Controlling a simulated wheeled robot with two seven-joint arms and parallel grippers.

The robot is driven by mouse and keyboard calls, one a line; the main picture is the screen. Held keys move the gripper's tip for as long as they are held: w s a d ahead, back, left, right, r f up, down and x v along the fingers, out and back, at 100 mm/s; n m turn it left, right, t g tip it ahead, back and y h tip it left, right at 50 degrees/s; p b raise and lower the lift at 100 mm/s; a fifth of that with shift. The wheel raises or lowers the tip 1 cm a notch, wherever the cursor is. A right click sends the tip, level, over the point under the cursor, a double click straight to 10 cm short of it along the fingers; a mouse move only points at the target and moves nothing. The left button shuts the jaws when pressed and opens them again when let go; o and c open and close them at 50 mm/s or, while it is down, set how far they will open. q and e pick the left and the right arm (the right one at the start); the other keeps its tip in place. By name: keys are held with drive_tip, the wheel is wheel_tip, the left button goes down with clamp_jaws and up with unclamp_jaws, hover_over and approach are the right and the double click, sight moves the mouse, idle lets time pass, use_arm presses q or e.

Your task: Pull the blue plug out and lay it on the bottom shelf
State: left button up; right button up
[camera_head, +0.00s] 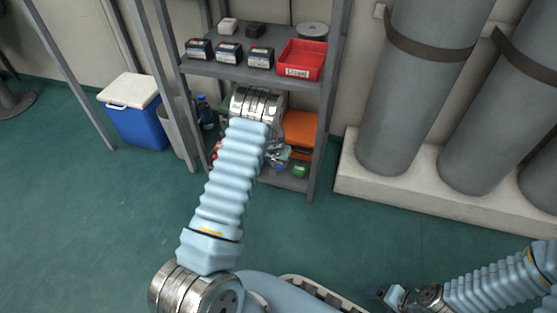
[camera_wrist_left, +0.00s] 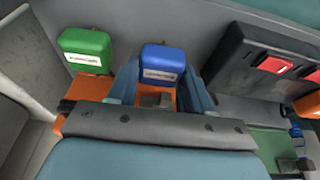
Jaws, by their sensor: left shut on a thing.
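The blue plug (camera_wrist_left: 163,62), a block with a white label, sits between the fingers of my left gripper (camera_wrist_left: 161,78) in the left wrist view. The left gripper is shut on it. In the head view my left gripper (camera_head: 279,154) reaches into the lower part of the shelf unit, with a small patch of the blue plug (camera_head: 281,167) showing below it. A similar green plug (camera_wrist_left: 86,48) is to the left in the wrist view, apart from the gripper. The blue plug's lower end is hidden. My right gripper (camera_head: 384,294) is low at the right, away from the shelf; its jaws are unclear.
The grey shelf unit (camera_head: 228,73) holds small labelled boxes and a red bin (camera_head: 302,60) on its upper shelf. An orange case (camera_head: 300,130) is lower down. A blue cooler (camera_head: 139,124) stands left; large grey cylinders (camera_head: 415,100) stand right. The floor in front is open.

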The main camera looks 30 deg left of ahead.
use_arm(q)
drive_tip(key=shift+f+b, duration=0.25)
drive_tip(key=shift+b, duration=0.05)
idle(0.5)
drive_tip(key=o, duration=1.2)
drive_tip(key=shift+o, duration=0.2)
drive_tip(key=p+v, duration=0.3)
drive_tip(key=v, duration=1.1)
drive_tip(key=s+d+r+m+g+h+p, duration=0.1)
drive_tip(key=s+d+h+p, duration=0.3)
drive_tip(key=s+d+p, duration=0.8)
drive_tip(key=s+d+g, duration=0.1)
drive_tip(key=s+d, duration=1.2)
drive_tip(key=s, duration=0.1)
drive_tip(key=shift+r+h, duration=0.35)
drive_tip(key=shift+h, duration=0.05)
